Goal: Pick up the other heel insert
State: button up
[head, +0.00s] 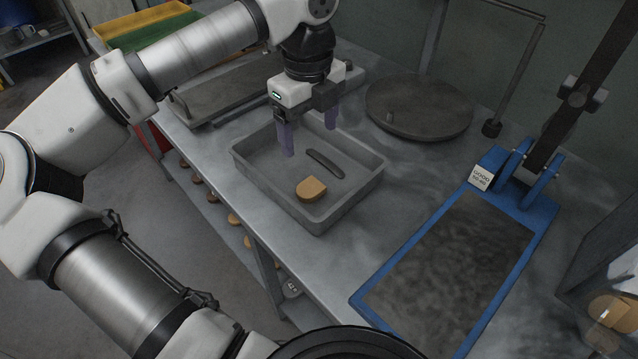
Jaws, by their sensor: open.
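One tan heel insert (311,189), D-shaped, lies flat in the grey tray (340,207) toward its front. A dark narrow strip (325,163) lies behind it in the same tray. My gripper (309,138) points down over the back part of the tray, with its two purple fingers spread apart and nothing between them. The fingers are behind and above the heel insert, apart from it. Whether the fingertips are below the tray's rim, I cannot tell.
A round dark plate (419,105) lies behind the tray. A blue-framed press bed (446,262) with an upright lever stands at right. A clear container (609,318) with tan pieces is at far right. Several tan pieces sit on a shelf below the table's left edge.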

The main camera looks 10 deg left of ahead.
jog(key=p, duration=0.2)
send_over(309, 188)
notch_tip(309, 188, down, 8)
jog(key=shift+d+f, duration=0.1)
jog(key=shift+f, duration=0.1)
jog(key=shift+f+p, duration=0.85)
jog(key=shift+f, duration=1.8)
jog(key=c, duration=1.1)
jog(key=shift+o, duration=0.2)
jog(key=shift+r, duration=0.1)
